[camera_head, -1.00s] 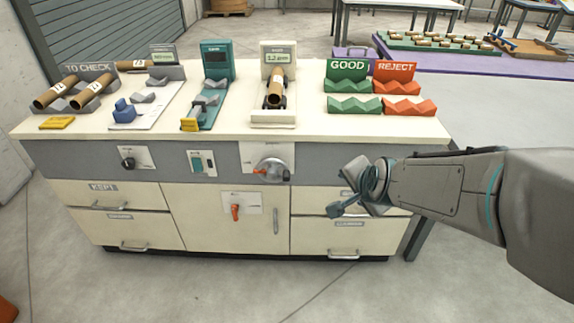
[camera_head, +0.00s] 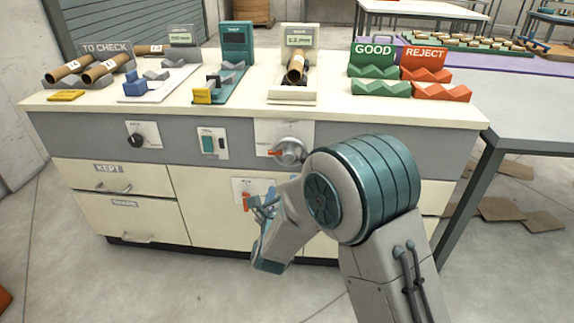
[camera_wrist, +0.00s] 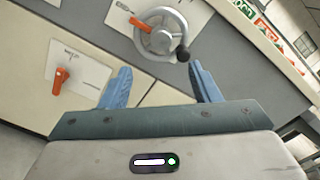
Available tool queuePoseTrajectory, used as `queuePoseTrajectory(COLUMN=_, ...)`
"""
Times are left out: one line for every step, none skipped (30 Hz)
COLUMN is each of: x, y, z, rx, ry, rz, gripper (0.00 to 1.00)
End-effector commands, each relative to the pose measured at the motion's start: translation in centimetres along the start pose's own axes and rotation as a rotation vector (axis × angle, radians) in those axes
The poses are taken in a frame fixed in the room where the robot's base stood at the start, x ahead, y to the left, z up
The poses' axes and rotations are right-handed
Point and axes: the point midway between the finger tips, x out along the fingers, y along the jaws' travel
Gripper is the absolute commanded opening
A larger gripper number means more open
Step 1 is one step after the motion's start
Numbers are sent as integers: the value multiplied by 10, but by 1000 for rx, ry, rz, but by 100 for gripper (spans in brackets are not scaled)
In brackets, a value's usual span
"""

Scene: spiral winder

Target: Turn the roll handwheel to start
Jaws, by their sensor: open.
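The roll handwheel (camera_head: 289,152) is a round grey metal wheel on a white plate on the front of the bench, with a red pointer at its left. In the wrist view the handwheel (camera_wrist: 160,33) shows at the top, with a dark knob at its lower right. My gripper (camera_wrist: 158,82) has two blue fingers set wide apart with nothing between them. The handwheel lies beyond the fingertips, not touched. In the head view my gripper (camera_head: 262,205) is in front of the cabinet, below the handwheel, and partly hidden by my arm.
A red switch (camera_wrist: 60,78) on a white plate sits below and left of the handwheel. A black knob (camera_head: 136,140) and a green switch (camera_head: 208,144) are further left. The bench top (camera_head: 215,107) holds tubes, gauges and GOOD (camera_head: 374,66) and REJECT (camera_head: 425,66) racks.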

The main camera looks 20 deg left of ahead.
Motion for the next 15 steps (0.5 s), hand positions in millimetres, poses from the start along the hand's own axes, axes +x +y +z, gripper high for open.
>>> queuePoseTrajectory(x=7, y=-1, z=0, rx=0, ry=0, rz=-2, gripper=56)
queuePoseTrajectory(x=12, y=-1, z=0, rx=0, ry=0, rz=-2, gripper=56)
queuePoseTrajectory(x=19, y=-1, z=0, rx=-1, ry=0, rz=-3, gripper=56)
queuePoseTrajectory(x=24, y=-2, z=0, rx=0, ry=0, rz=-3, gripper=56)
queuePoseTrajectory(x=31, y=-1, z=0, rx=0, ry=0, rz=-2, gripper=56)
queuePoseTrajectory(x=39, y=-1, z=0, rx=-1, ry=0, rz=-2, gripper=56)
queuePoseTrajectory(x=46, y=-1, z=0, rx=-1, ry=0, rz=-2, gripper=56)
queuePoseTrajectory(x=53, y=-1, z=0, rx=-2, ry=-1, rz=-2, gripper=56)
queuePoseTrajectory(x=61, y=-1, z=0, rx=-2, ry=0, rz=-1, gripper=56)
queuePoseTrajectory(x=68, y=-1, z=0, rx=-2, ry=0, rz=-2, gripper=56)
queuePoseTrajectory(x=74, y=-1, z=0, rx=-2, ry=0, rz=-1, gripper=56)
queuePoseTrajectory(x=81, y=-1, z=0, rx=-2, ry=0, rz=-1, gripper=56)
queuePoseTrajectory(x=87, y=-1, z=0, rx=-2, ry=0, rz=-1, gripper=56)
queuePoseTrajectory(x=92, y=-1, z=0, rx=-3, ry=0, rz=-1, gripper=56)
queuePoseTrajectory(x=99, y=-1, z=0, rx=-3, ry=0, rz=0, gripper=56)
